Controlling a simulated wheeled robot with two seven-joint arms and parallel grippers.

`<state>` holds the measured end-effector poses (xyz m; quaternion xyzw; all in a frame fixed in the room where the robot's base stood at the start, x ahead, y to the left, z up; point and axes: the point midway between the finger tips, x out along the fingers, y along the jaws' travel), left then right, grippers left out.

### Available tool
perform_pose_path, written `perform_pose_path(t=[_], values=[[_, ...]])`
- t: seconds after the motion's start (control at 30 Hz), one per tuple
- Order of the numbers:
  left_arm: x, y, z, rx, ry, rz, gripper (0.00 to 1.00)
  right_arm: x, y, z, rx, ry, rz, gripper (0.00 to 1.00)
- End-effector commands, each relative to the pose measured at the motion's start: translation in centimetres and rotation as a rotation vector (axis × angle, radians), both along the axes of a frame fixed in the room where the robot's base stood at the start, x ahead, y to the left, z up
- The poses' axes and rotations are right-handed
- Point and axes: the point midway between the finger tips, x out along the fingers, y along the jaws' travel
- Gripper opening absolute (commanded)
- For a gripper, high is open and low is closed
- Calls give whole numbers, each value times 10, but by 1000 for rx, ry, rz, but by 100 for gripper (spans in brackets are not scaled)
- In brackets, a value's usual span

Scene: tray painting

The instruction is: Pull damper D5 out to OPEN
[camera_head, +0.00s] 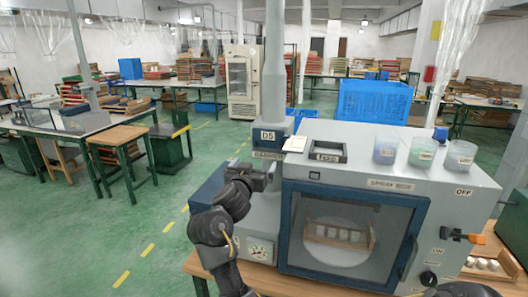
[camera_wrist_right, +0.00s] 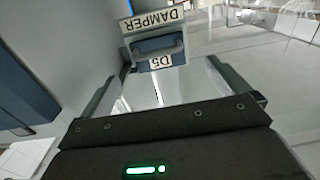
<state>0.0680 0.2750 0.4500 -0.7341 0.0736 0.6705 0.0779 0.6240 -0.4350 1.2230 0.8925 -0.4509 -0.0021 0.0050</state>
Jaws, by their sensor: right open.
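Damper D5 shows in the head view as a small labelled plate (camera_head: 267,136) on the grey duct at the booth's left side. My right gripper (camera_head: 268,172) is just below the labels in the head view. In the wrist view its two fingers (camera_wrist_right: 168,66) are spread apart, with the handle ahead, between and beyond the tips. My left gripper is not in view.
The spray booth (camera_head: 435,185) stands right of the arm, its window (camera_head: 352,200) showing a rack inside. Several cups and a small tray (camera_head: 327,151) sit on its top. A switch with an orange tip (camera_head: 476,239) projects from the right side. Open green floor lies left.

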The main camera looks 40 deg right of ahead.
Motion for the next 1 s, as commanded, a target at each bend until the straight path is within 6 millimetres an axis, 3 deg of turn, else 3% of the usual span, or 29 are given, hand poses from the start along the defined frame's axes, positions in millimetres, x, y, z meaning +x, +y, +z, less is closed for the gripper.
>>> perform_pose_path(t=[0.33, 0.77, 1.0], values=[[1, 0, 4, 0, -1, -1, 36, 2, -11, 11, 4, -7, -32, 100], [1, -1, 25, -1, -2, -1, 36, 44, -73, 12, 6, -5, -31, 100], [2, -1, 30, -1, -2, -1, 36, 58, -90, 10, 5, -7, -29, 100]])
